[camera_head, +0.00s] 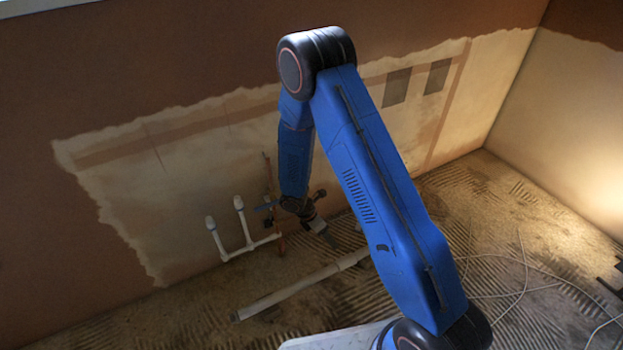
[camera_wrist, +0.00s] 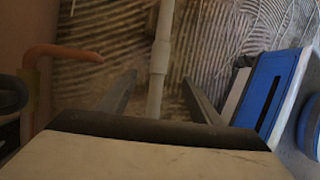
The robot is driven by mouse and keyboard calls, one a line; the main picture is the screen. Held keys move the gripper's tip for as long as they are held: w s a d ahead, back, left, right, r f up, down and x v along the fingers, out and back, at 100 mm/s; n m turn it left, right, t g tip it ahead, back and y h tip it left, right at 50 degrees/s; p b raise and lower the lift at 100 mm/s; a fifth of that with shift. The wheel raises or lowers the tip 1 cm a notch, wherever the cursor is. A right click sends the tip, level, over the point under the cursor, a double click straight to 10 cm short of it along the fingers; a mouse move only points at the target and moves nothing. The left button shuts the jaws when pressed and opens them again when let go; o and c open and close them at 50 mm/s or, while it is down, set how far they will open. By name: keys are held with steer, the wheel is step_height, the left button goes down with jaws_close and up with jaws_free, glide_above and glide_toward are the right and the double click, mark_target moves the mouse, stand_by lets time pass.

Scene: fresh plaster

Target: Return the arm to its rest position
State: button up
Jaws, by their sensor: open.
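My blue arm (camera_head: 375,190) rises from the lower right, bends at a dark elbow joint at the top, and its forearm hangs down towards the wall. My gripper (camera_head: 328,236) is at the low end of the forearm, above the floor and near the wall pipes. In the wrist view my gripper (camera_wrist: 160,80) shows two dark fingers spread apart with nothing held between them. A pale floor pipe lies beyond the fingers in that view. The exact gap between gripper and floor cannot be told.
White capped pipes (camera_head: 245,240) and copper pipes (camera_head: 280,246) stand by the wall, left of my gripper. The pale pipe (camera_head: 300,285) lies along the ridged floor (camera_head: 190,325); it also shows in the wrist view (camera_wrist: 160,60). Thin cables (camera_head: 525,262) lie at the right.

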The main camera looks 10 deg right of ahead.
steer(key=s+d+r+m+t+y, duration=0.1)
steer(key=s+d+r+m, duration=0.2)
steer(key=r, duration=0.8)
steer(key=d+r+m+y, duration=0.15)
steer(key=r+m, duration=0.35)
steer(key=r, duration=0.6)
steer(key=s+d+r+m+t, duration=0.1)
steer(key=s+d+r+m, duration=0.15)
steer(key=r, duration=0.85)
steer(key=s+d+r+m+t+y, duration=0.1)
steer(key=s+r+m+t, duration=0.1)
steer(key=s+r+m, duration=0.4)
steer(key=s+d+r+m+t+y, duration=0.1)
steer(key=s+r+m, duration=0.4)
steer(key=s+r, duration=0.5)
steer(key=s+d+t, duration=0.1)
steer(key=s, duration=0.4)
steer(key=shift+d+m+y, duration=0.15)
steer(key=shift+m+y, duration=0.2)
steer(key=shift+r, duration=0.1)
